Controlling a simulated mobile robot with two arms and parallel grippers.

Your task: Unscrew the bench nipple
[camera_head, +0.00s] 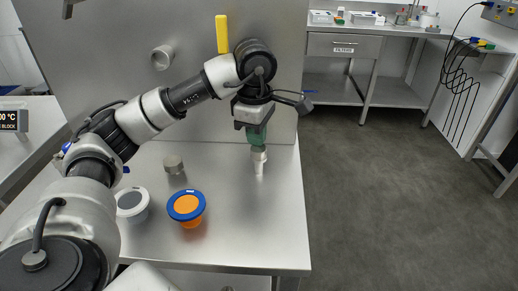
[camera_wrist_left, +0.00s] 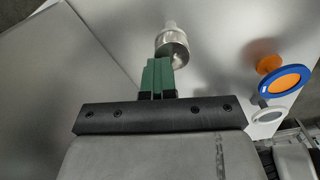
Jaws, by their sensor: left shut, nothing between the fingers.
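A pale metal fitting, which looks like the bench nipple (camera_head: 259,160), stands upright near the right side of the steel bench. My left gripper (camera_head: 257,147) points down over it with its green fingers closed together. In the left wrist view the nipple (camera_wrist_left: 172,45) shows as a round, shiny metal piece with a narrower end, just beyond the shut fingertips (camera_wrist_left: 158,62). The fingers hold nothing; whether they touch the nipple I cannot tell. My right gripper is not in view.
An orange cup with a blue rim (camera_head: 187,207) and a white cup with a grey top (camera_head: 131,204) stand at the bench front. A short grey cylinder (camera_head: 173,164) stands behind them. A steel panel (camera_head: 185,110) with a yellow handle (camera_head: 222,34) rises behind.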

